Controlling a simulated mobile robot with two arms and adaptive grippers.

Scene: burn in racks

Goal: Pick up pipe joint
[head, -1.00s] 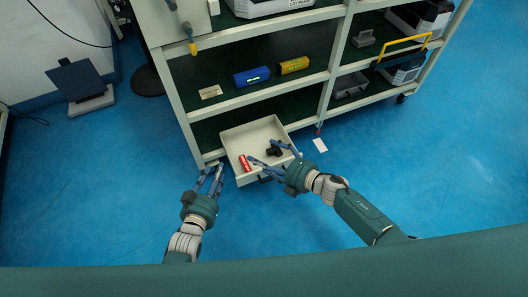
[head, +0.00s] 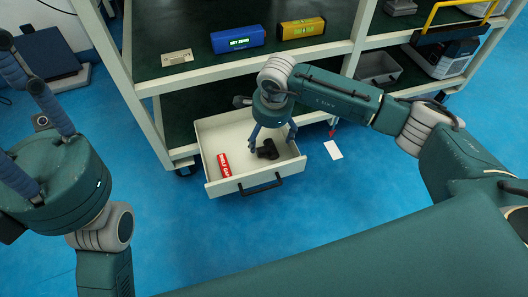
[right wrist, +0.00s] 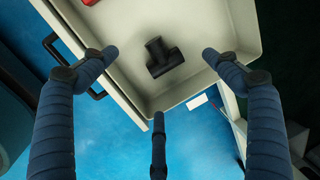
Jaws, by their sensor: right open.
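The black T-shaped pipe joint (head: 267,149) lies on the floor of the open pale drawer (head: 238,187). It also shows in the right wrist view (right wrist: 162,57), lying between and beyond my spread fingers. My right gripper (head: 272,140) is open and empty, above the drawer, with its fingers pointing down around the pipe joint but apart from it. In the right wrist view my right gripper (right wrist: 158,70) shows three blue fingers spread wide. My left gripper (head: 35,100) is raised at the left edge, away from the drawer; its fingertips are partly out of frame.
A red can-like item (head: 224,165) lies in the drawer left of the pipe joint. The shelf above holds a blue box (head: 237,39) and a yellow box (head: 302,28). A white card (head: 333,150) lies on the blue floor right of the drawer.

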